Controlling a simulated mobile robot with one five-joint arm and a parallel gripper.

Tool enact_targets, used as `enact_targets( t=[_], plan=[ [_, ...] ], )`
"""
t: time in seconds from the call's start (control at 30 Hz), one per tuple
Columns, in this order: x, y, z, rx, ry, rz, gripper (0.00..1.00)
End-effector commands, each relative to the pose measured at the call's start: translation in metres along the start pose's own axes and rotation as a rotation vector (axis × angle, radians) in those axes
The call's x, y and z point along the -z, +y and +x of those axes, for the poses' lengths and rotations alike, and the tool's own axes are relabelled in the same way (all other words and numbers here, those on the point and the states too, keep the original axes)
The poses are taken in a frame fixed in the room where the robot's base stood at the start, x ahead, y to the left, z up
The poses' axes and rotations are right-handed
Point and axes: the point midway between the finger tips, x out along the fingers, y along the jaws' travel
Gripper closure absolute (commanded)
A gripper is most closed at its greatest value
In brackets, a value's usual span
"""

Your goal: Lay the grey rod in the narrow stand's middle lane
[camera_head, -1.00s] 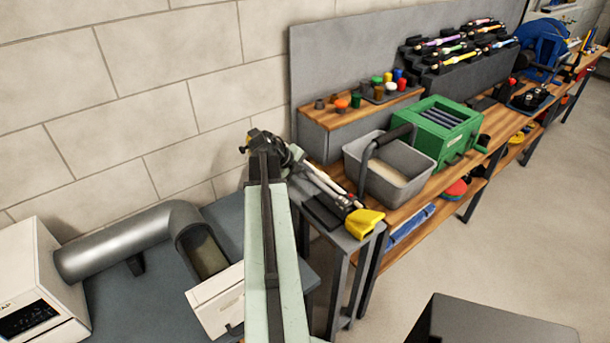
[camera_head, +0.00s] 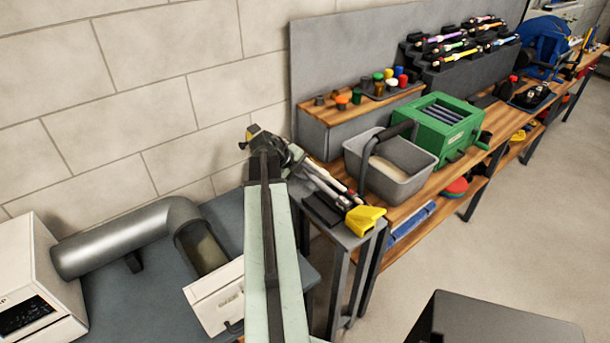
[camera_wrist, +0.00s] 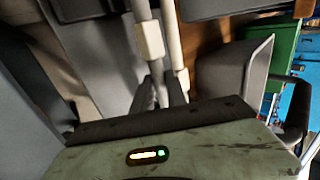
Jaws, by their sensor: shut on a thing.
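The narrow stand (camera_head: 318,208) has dark blocks on a small grey table in the head view, beyond my arm. Pale rods slant over it. In the wrist view two pale rods run up from my gripper (camera_wrist: 162,92), one on the left (camera_wrist: 142,10) and one on the right (camera_wrist: 168,18), each with a cream block. My dark fingers are close together at the rods' lower ends, shut on what looks like the grey rod. The grip itself is partly hidden, and I cannot tell which lane the held rod is over.
A yellow piece (camera_head: 365,220) sits at the stand's near right end. A grey bin (camera_head: 400,190) and a green box (camera_head: 455,140) stand on the bench to the right. A grey pipe (camera_head: 120,240) lies left of my arm. The wall is close behind.

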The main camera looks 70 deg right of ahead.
Motion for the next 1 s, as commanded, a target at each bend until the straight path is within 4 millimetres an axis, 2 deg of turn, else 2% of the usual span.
enact_targets(
  t=[0.23,0.47,0.5,0.6,0.87,1.0],
  plan=[
    [0.000,0.006,0.008,0.000,0.000,0.000,1.00],
    [0.000,0.006,0.008,0.000,0.001,0.001,1.00],
    [0.000,0.006,0.008,0.000,0.001,0.001,0.80],
    [0.001,0.006,0.008,0.000,0.001,0.001,0.57],
    [0.001,0.006,0.005,-0.001,0.001,0.001,0.57],
    [0.001,0.003,-0.012,-0.001,0.001,0.000,0.57]
  ],
)
